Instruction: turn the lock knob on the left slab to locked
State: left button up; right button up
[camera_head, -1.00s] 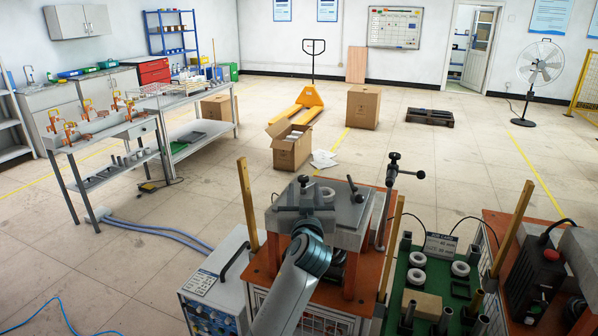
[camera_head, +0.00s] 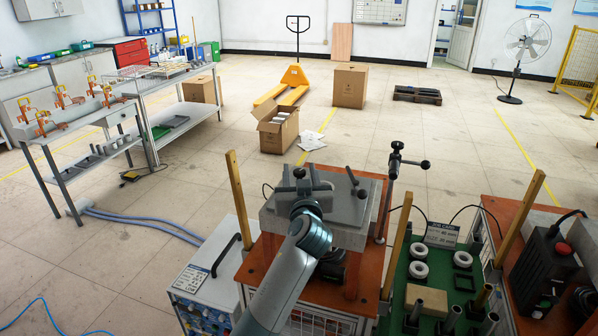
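The grey slab (camera_head: 350,213) lies on the orange-topped stand (camera_head: 255,258) in front of me. A dark knob (camera_head: 299,172) rises at the slab's back left, just beyond my gripper; whether it is locked cannot be made out. A second dark lever knob (camera_head: 355,181) stands near the back right. My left arm comes up from the bottom, and its gripper (camera_head: 303,190) is over the slab's left part, close to the first knob. The wrist hides the fingers' grip, so contact and opening cannot be told. My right gripper is not in view.
A tall clamp post (camera_head: 390,190) with a side handle stands right of the slab. Wooden posts (camera_head: 239,200) rise at the stand's corners. A green tray (camera_head: 447,275) with rings and cylinders is at the right, and a control box (camera_head: 541,270) beyond it. A white unit (camera_head: 205,275) stands left.

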pick_arm(q)
jog(key=c, duration=0.9)
jog(key=shift+c, duration=0.2)
